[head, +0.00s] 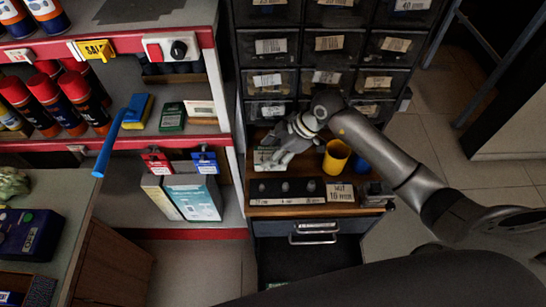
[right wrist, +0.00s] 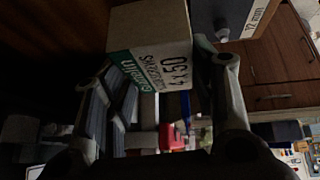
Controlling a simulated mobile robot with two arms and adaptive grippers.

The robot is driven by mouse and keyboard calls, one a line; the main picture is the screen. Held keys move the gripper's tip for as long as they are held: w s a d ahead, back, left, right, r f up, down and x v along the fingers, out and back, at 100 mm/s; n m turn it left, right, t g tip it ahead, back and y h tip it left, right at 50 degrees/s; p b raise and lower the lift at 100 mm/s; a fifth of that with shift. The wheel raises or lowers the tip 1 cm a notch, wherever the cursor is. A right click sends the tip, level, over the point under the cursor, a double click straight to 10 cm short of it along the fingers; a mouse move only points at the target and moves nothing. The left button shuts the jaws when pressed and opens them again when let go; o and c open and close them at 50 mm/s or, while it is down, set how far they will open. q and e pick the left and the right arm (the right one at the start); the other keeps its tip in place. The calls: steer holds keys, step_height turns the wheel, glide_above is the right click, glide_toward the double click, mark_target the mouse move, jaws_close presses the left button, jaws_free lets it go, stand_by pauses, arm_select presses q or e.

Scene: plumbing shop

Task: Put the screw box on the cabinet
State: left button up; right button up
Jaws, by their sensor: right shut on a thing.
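The screw box is a small cardboard box with a white and green label reading 4 x 50. It fills the upper middle of the right wrist view (right wrist: 150,35), between the fingers. In the head view part of it shows (head: 265,156), mostly hidden by the gripper. My right gripper (head: 281,156) is shut on it, over the back left of the cabinet's wooden ledge. The cabinet (head: 315,210) has dark small drawers above this ledge and an open drawer below. I cannot tell whether the box touches the ledge. My left gripper is not in view.
On the ledge stand a yellow cup (head: 336,157), a dark strip with knobs (head: 287,190), a labelled 16 mm box (head: 340,192) and a blue item (head: 333,165). Shelves with spray cans (head: 84,103) stand left. The open drawer (head: 310,257) juts out below.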

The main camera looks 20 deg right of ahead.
steer(key=shift+w+f, duration=0.35)
steer(key=shift+f, duration=0.05)
step_height(320, 180, down, 3)
steer(key=shift+r, duration=0.1)
steer(key=o, duration=1.2)
steer(key=shift+s, duration=0.1)
steer(key=shift+o, duration=0.2)
steer(key=v, duration=1.2)
steer(key=shift+p, duration=0.3)
